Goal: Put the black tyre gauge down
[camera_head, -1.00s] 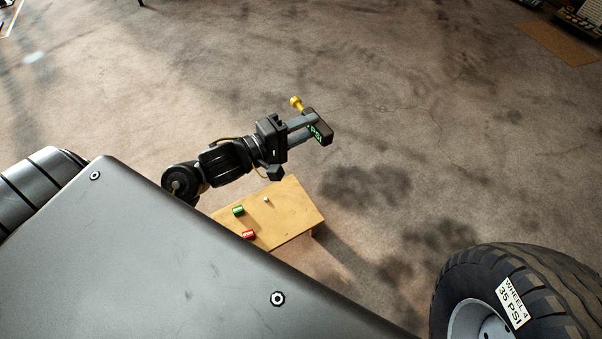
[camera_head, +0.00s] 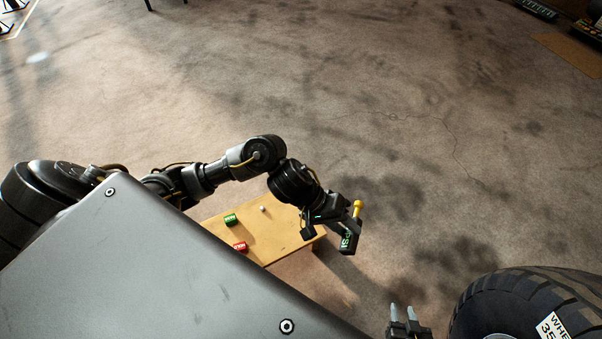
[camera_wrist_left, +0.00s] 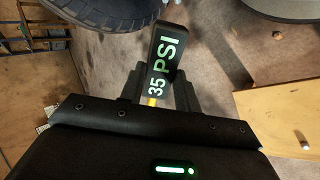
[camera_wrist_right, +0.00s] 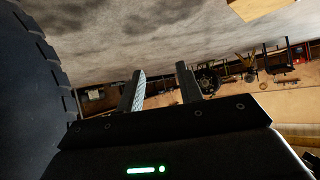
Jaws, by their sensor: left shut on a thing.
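The black tyre gauge (camera_head: 348,238), with a yellow nozzle at one end, is held in my left gripper (camera_head: 340,222) at the right end of the small wooden table. In the left wrist view the gauge (camera_wrist_left: 162,62) reads "35 PSI" and sits between the fingers (camera_wrist_left: 160,92). The gauge is in the air, beyond the table's right edge in the head view. My right gripper (camera_head: 402,312) shows at the bottom of the head view, left of the tyre. In the right wrist view its fingers (camera_wrist_right: 160,88) stand apart with nothing between them.
The low wooden table (camera_head: 280,240) carries a green item (camera_head: 230,219), a red item (camera_head: 240,246) and a small white item (camera_head: 262,209). A large tyre (camera_head: 505,300) with a wheel label stands at the bottom right. Open floor (camera_head: 400,150) lies behind.

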